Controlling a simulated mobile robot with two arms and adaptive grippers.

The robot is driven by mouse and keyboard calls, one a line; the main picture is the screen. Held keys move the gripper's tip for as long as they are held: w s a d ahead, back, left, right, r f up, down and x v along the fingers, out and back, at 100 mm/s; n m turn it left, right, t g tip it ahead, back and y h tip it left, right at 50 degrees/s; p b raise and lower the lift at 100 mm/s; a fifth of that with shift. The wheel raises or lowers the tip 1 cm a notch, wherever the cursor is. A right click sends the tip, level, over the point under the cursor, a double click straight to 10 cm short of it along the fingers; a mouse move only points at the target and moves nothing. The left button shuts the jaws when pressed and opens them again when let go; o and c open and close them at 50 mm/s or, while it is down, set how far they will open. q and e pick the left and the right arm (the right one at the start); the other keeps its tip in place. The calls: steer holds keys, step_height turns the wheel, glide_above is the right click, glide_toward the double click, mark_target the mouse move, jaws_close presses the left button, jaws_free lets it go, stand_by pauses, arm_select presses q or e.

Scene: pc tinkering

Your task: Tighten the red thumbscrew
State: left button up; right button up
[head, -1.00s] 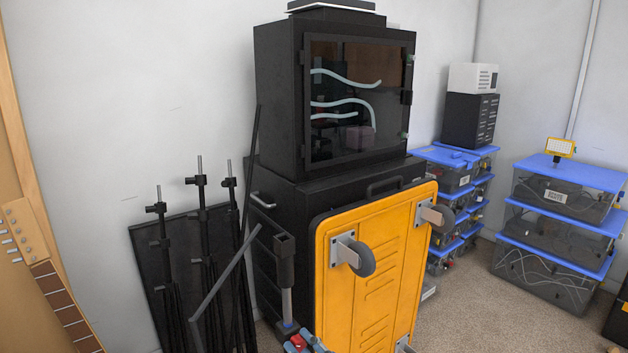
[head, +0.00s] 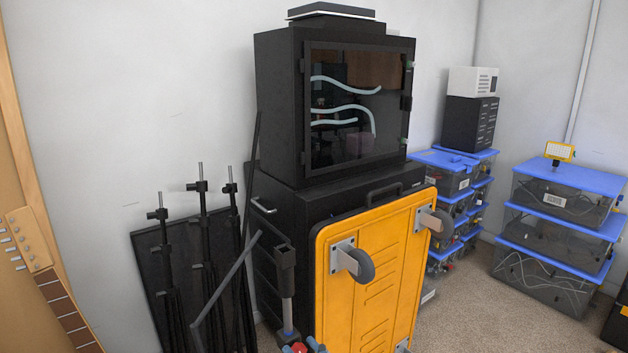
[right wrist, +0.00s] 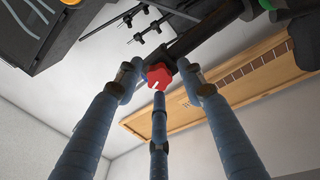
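The red thumbscrew (right wrist: 158,76) shows in the right wrist view as a lobed knob with a small white mark, beside a dark bar. My right gripper (right wrist: 158,72) has its three blue-sleeved fingers around the knob, two above at its sides and one below. The fingertips are very close to the knob; whether they all touch it I cannot tell. In the head view a red piece, likely the same thumbscrew (head: 299,348), shows at the bottom edge, next to a blue part of a finger and mostly cut off. My left gripper is not in view.
A black cabinet (head: 280,205) with a glass-fronted case (head: 345,165) on top stands behind. A yellow wheeled cart (head: 380,265) leans upright against it. Several black stands (head: 205,260) stand at left. Blue-lidded boxes (head: 570,177) are stacked at right.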

arm_select(q)
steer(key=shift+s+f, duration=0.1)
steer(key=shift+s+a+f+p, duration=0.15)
steer(key=shift+p, duration=0.15)
stand_by(0.4)
